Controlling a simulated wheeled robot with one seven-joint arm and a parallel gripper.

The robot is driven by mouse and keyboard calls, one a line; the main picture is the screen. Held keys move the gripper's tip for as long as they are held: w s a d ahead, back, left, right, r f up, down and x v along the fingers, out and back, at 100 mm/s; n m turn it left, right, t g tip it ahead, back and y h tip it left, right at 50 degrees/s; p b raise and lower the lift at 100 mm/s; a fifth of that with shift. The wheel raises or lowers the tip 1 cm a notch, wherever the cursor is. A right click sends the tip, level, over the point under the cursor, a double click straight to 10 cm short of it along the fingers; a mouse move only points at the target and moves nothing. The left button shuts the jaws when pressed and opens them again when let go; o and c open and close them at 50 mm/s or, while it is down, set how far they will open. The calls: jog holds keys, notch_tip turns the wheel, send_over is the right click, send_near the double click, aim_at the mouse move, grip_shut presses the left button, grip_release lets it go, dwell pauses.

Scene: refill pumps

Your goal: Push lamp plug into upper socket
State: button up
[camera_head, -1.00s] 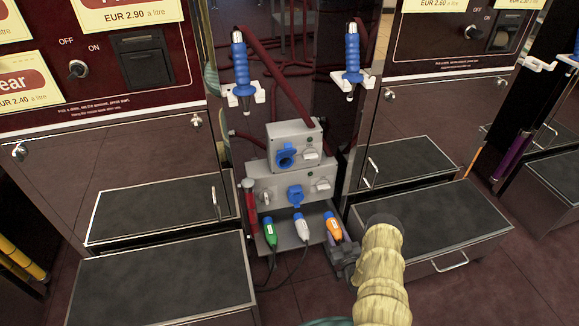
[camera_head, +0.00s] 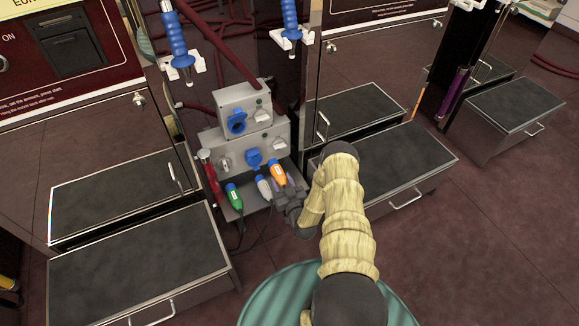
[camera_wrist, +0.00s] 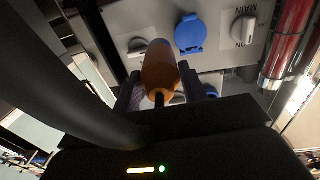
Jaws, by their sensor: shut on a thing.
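My gripper (camera_head: 287,200) is shut on the orange plug (camera_head: 278,172), which has a blue end and points towards the socket boxes. In the wrist view the orange plug (camera_wrist: 160,72) sits between the fingers, its dark cable end towards the camera. The plug is above the right part of the shelf, below and right of the upper socket (camera_head: 237,121), and apart from it. The upper socket is blue, on the upper grey box (camera_head: 262,96). The lower blue socket (camera_head: 254,158) is on the lower box; its blue cover (camera_wrist: 190,33) appears in the wrist view.
A green plug (camera_head: 234,196) and a grey plug (camera_head: 264,187) lie on the small shelf with cables hanging. A red cylinder (camera_head: 208,176) stands left of the boxes. Black-topped drawer steps (camera_head: 390,165) flank the stand. Blue-handled nozzles (camera_head: 178,45) hang above.

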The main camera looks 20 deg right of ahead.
jog(key=a+r+p, duration=0.3)
jog(key=a+r, duration=0.8)
jog(key=r, duration=0.4)
jog(key=shift+s+r+y, duration=0.15)
jog(key=shift+s+y, duration=0.15)
jog(key=shift+s, duration=0.1)
